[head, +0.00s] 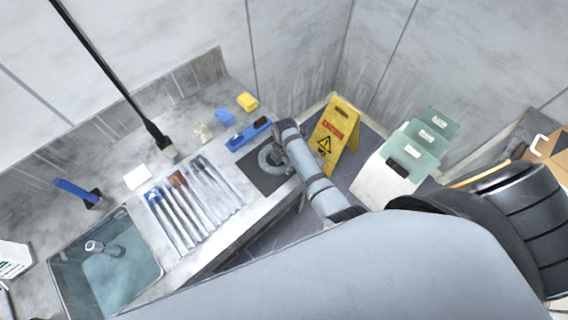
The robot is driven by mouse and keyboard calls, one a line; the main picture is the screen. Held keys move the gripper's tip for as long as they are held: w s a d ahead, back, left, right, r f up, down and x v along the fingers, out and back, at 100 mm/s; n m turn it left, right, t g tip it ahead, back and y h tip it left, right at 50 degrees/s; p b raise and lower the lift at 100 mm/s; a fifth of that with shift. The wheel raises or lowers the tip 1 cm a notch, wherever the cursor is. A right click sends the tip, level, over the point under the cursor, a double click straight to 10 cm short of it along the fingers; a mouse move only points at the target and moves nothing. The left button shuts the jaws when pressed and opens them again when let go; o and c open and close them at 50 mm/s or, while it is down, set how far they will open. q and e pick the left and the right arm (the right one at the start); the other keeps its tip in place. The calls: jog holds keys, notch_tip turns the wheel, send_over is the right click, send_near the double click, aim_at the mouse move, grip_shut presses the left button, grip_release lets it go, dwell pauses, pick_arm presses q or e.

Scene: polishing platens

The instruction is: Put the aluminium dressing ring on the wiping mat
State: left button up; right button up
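The dark wiping mat (258,179) lies flat on the right end of the grey bench. A grey ring-shaped thing, which looks like the aluminium dressing ring (265,159), is on or just above the mat. My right arm comes in from the lower right, and its wrist end is over the mat's right side. My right gripper (274,158) is small and dark there, close against the ring. Its fingers blend with the ring, so I cannot tell whether they hold it. My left gripper is not in view.
A blue holder (249,134) stands behind the mat. Several long tools (190,207) lie left of it. A sink (105,265) is at the lower left. A black pole (120,85) slants down to the bench. A yellow floor sign (335,137) and a white bin (386,178) stand right.

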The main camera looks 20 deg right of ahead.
jog(key=shift+r, duration=0.35)
pick_arm(q)
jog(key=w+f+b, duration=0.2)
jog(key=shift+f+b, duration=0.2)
jog(key=shift+b, duration=0.1)
pick_arm(e)
notch_tip(320, 180, up, 12)
jog(key=shift+s, duration=0.2)
jog(key=shift+f, duration=0.1)
